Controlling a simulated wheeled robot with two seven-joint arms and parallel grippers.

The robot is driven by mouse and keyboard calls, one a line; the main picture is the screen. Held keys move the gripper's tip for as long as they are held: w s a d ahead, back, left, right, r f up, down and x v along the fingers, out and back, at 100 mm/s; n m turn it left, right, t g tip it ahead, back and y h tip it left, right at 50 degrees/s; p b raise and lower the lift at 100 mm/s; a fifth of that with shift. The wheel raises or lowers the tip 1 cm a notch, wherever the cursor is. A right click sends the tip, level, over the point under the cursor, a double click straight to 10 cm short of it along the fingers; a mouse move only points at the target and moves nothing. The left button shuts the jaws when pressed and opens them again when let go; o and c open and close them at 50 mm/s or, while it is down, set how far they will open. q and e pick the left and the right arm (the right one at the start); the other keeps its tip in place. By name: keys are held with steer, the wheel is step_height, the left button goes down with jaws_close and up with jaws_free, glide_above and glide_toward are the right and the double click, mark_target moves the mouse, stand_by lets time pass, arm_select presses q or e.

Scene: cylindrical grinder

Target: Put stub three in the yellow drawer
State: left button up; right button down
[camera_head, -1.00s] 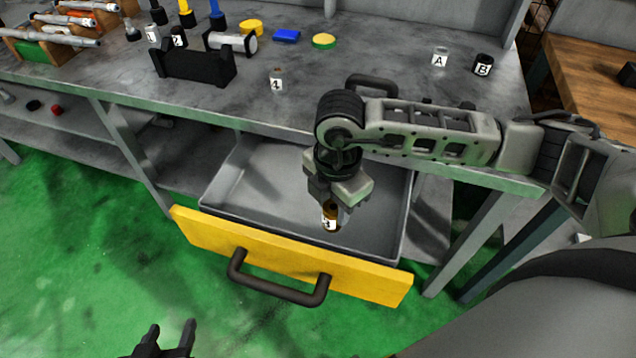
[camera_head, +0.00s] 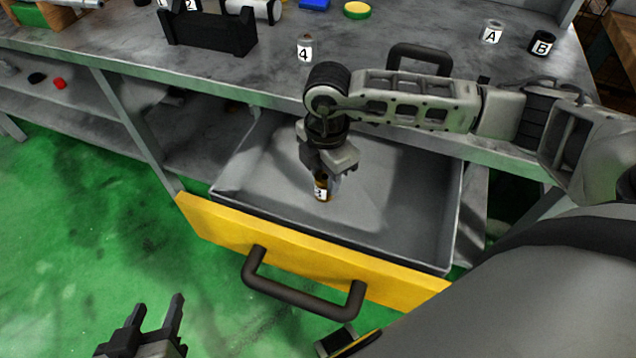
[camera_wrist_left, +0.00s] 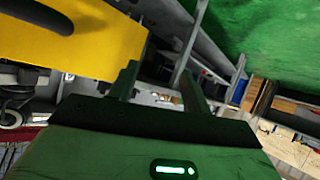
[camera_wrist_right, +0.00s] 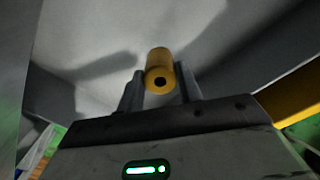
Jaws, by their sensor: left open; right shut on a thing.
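Stub three (camera_head: 321,191) is a small brass-coloured cylinder with a white label marked 3. My right gripper (camera_head: 325,175) is shut on it and points down inside the outline of the open yellow drawer (camera_head: 300,256). In the right wrist view the stub (camera_wrist_right: 159,68) sits between the fingers with its holed end facing the camera, and the grey drawer floor lies beyond. I cannot tell whether the stub touches the floor. My left gripper (camera_head: 155,325) is open and empty, low in front of the drawer; the drawer front (camera_wrist_left: 75,40) also shows in the left wrist view.
The workbench above holds stub 4 (camera_head: 305,48), a black V-shaped holder (camera_head: 208,35), and pieces marked A (camera_head: 491,33) and B (camera_head: 541,42). The bench edge runs just behind the drawer. The drawer's visible floor is empty around the stub.

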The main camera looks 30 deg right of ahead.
mark_target(324, 175)
steer(key=f+b, duration=0.1)
steer(key=f, duration=0.1)
steer(key=f+b, duration=0.1)
steer(key=shift+w+f+b, duration=0.25)
steer(key=shift+f+b, duration=0.1)
steer(key=shift+f, duration=0.05)
steer(key=shift+r, duration=0.15)
steer(key=c, duration=0.9)
jaws_free()
steer(key=shift+f, duration=0.2)
steer(key=shift+c, duration=0.2)
step_height(324, 175, up, 12)
steer(key=shift+r+p, duration=0.2)
steer(key=shift+p, duration=0.6)
